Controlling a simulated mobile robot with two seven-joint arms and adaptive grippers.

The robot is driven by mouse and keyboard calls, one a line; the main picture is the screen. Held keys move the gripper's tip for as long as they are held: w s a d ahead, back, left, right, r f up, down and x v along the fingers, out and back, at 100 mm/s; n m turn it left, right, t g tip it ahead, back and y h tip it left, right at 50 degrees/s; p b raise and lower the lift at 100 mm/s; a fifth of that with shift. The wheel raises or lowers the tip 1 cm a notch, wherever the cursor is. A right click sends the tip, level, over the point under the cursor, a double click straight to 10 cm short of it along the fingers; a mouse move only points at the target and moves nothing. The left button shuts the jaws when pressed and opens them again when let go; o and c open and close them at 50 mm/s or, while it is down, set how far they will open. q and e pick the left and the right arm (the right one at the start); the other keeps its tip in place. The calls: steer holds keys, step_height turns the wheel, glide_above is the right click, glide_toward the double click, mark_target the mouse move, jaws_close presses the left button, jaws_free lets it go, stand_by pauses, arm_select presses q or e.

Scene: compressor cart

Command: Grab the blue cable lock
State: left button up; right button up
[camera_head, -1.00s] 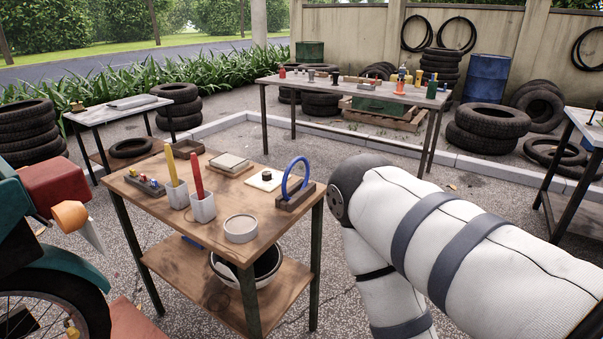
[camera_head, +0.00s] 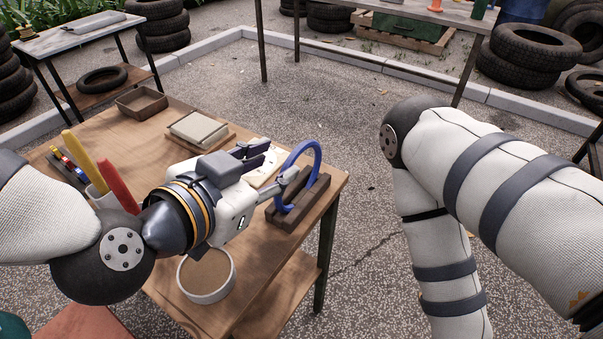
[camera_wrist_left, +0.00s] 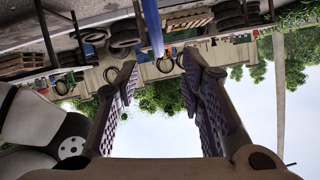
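The blue cable lock (camera_head: 319,160) is a loop standing upright in a dark wooden block (camera_head: 309,204) at the right edge of the wooden table. My left gripper (camera_head: 278,162) is above the table, just left of the loop and pointing towards it. Its fingers are spread and nothing is held. In the left wrist view the picture is upside down. There the padded fingers (camera_wrist_left: 160,68) stand wide apart, and the blue lock (camera_wrist_left: 152,25) shows as a band at the top, between them and beyond the tips. My right arm is at the right; its gripper is out of view.
The wooden table (camera_head: 165,123) also holds a round tin (camera_head: 206,275), a red-handled tool (camera_head: 118,186), a yellow-handled tool (camera_head: 86,158), a stacked pad (camera_head: 198,128) and an empty tray (camera_head: 141,103). My left arm passes over the tools. The ground right of the table is clear.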

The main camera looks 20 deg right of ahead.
mark_target(292, 155)
arm_select(q)
steer(key=x, duration=0.8)
steer(key=shift+s+f+b, duration=0.1)
steer(key=shift+b, duration=0.3)
jaws_close()
